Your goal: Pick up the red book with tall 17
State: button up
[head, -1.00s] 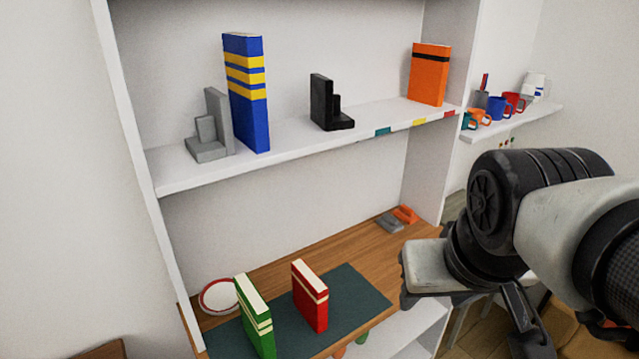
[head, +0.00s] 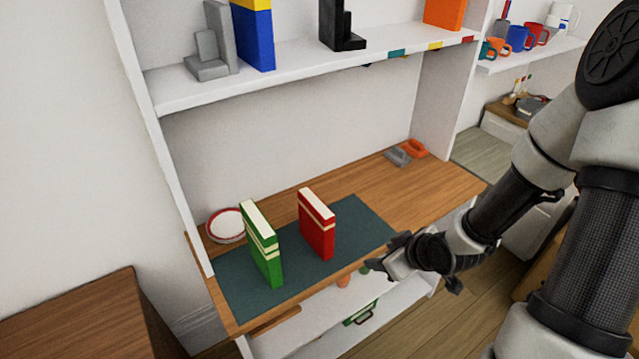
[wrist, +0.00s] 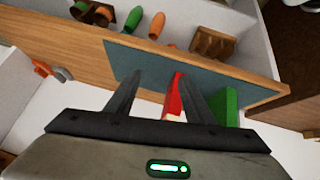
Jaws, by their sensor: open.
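The red book (head: 317,226) stands upright on the dark green mat (head: 350,222), with two cream bands near its top. My gripper (head: 388,256) is in front and to the right of it, beside the desk's front edge, apart from the book. In the wrist view, my gripper (wrist: 160,92) is open, and the red book (wrist: 173,98) shows between its two fingers, partly hidden by the right one. A green book (head: 262,248) stands upright to the left of the red one; it also shows in the wrist view (wrist: 225,104), right of the fingers.
A white shelf (head: 300,74) above the desk holds a blue book (head: 258,45), an orange book (head: 445,12) and grey and black bookends. A red-rimmed plate (head: 226,226) sits behind the green book.

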aim_at(331, 234)
jog(key=a+t+y+b, duration=0.1)
jog(key=a+t+y, duration=0.3)
jog(key=a, duration=0.3)
jog(key=shift+m, duration=0.4)
jog(key=b+x, duration=0.3)
jog(key=x, duration=0.1)
jog(key=r+b+x, duration=0.1)
jog(key=b+x, duration=0.2)
jog(key=x, duration=0.1)
jog(key=b+x, duration=0.4)
jog(key=shift+w+a+r, duration=0.15)
jog(key=shift+w, duration=0.5)
jog(key=x, duration=0.5)
jog(key=shift+s+a+b, duration=0.15)
jog(key=shift+a+b, duration=0.1)
jog(key=shift+b, duration=0.1)
grip_shut()
